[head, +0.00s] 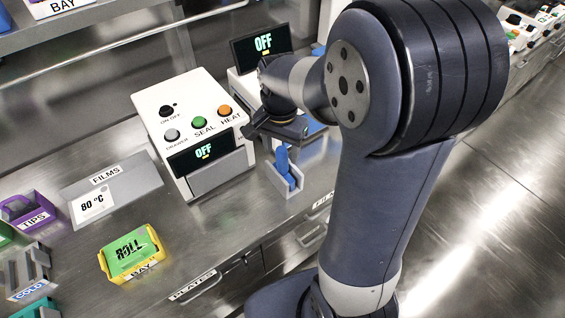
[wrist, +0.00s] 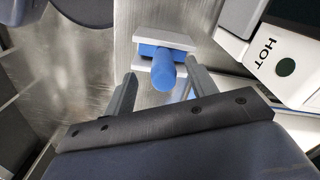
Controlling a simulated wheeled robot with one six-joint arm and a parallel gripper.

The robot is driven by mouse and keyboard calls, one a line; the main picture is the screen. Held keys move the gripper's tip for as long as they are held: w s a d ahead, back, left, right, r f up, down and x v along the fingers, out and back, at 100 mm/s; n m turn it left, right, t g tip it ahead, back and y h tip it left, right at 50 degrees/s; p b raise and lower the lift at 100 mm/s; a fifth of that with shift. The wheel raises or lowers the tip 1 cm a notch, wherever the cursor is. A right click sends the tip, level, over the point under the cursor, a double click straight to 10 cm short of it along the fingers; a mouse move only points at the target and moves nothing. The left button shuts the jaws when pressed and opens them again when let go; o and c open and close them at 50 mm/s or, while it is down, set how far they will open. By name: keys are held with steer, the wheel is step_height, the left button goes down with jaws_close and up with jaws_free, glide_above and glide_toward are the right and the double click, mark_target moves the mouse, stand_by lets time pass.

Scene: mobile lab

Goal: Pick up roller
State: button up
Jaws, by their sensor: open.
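In the head view my arm hides part of the gripper.
The white sealer (head: 190,125) with coloured buttons reads OFF and stands close left of the holder. A second device with a screen (head: 262,43) stands behind. A yellow tray (head: 132,252) holds a green ROLL item at the front left. The bench between is clear.

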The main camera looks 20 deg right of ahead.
glide_above(281, 174)
steer(key=shift+w+d+f, duration=0.1)
steer(key=shift+w+f, duration=0.1)
steer(key=shift+f, duration=1)
steer(key=shift+w+d+f, duration=0.1)
steer(key=shift+w+f, duration=0.05)
steer(key=shift+f, duration=1)
steer(key=c, duration=1)
